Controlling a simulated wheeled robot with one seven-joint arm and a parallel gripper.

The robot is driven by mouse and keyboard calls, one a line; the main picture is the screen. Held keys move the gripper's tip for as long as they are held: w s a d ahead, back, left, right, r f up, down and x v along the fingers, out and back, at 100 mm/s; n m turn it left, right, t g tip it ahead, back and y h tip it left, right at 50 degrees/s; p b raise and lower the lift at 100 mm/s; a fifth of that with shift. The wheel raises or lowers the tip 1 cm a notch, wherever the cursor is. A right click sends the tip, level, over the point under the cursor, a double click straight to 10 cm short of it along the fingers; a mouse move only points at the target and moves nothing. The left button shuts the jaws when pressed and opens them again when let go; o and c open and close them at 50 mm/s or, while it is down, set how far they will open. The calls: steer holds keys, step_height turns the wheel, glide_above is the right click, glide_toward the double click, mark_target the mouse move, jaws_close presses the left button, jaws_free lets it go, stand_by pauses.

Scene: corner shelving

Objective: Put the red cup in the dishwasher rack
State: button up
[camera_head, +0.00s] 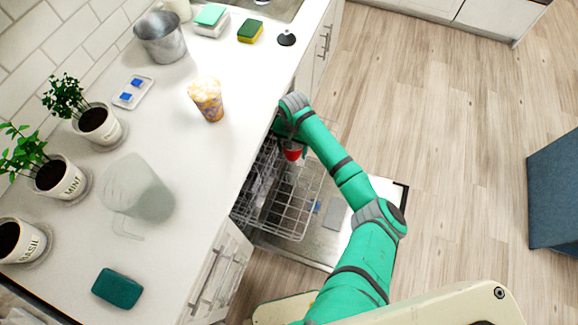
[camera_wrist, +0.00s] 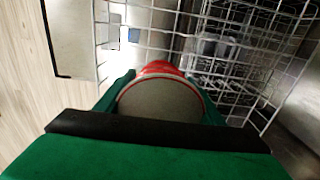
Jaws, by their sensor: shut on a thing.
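The red cup (camera_head: 292,151) shows below the end of my green arm in the head view, over the dishwasher rack. In the wrist view the cup (camera_wrist: 160,70) sits between the two green fingers of my gripper (camera_wrist: 160,100), which is shut on it. Its round grey face points to the camera, with red around it. The wire dishwasher rack (camera_head: 290,222) is pulled out above the lowered door. Rack wires (camera_wrist: 250,60) run close behind and right of the cup. I cannot tell if the cup touches them. In the head view my arm hides most of the gripper.
The open dishwasher door (camera_head: 333,215) lies flat below the rack. The counter (camera_head: 215,150) beside it holds a popcorn cup (camera_head: 206,98), a clear pitcher (camera_head: 137,187), a metal bucket (camera_head: 161,38) and potted herbs. A blue block (camera_head: 555,190) stands at right; the floor between is clear.

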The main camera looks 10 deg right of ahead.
steer(key=shift+s+a, duration=0.5)
steer(key=shift+a, duration=0.3)
steer(key=shift+s+f, duration=0.1)
steer(key=shift+f, duration=0.25)
steer(key=f, duration=1.1)
steer(key=shift+w+f, duration=0.15)
steer(key=shift+w, duration=0.05)
steer(key=shift+a, duration=0.15)
steer(key=shift+f, duration=0.15)
steer(key=o, duration=1.1)
steer(key=shift+s+d, duration=0.15)
steer(key=shift+d, duration=0.05)
steer(key=shift+o, duration=0.2)
